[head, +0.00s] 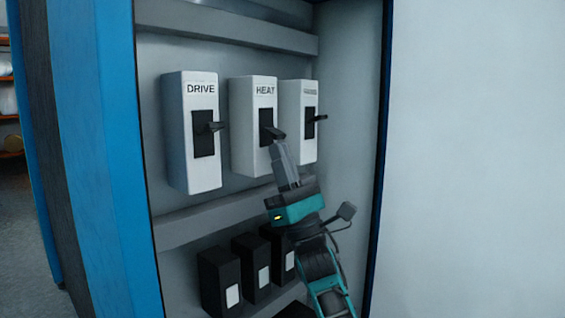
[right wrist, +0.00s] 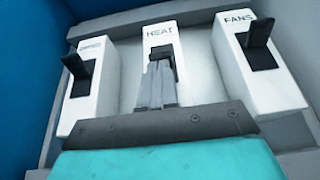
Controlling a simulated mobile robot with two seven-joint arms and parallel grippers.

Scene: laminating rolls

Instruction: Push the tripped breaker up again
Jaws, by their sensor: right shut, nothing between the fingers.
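The HEAT breaker (head: 242,130) is a white box with a dark slot and a black lever (head: 273,132). It also shows in the middle of the right wrist view (right wrist: 158,36), its lever partly hidden. My right gripper (head: 280,147) is shut and empty, its fingertips just under the HEAT lever, touching or nearly so. The fingertips also show in the right wrist view (right wrist: 160,70). The DRIVE breaker (head: 178,140) and a third breaker with a blurred label (head: 296,130) flank it, levers sticking out. My left gripper is not in view.
The breakers stand in a cabinet with a blue frame (head: 110,150). A grey rail (head: 215,215) runs below them, with several black boxes (head: 215,285) under it. The right wrist view shows a FANS breaker (right wrist: 270,85) at right. A pale panel (head: 475,160) fills the right side.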

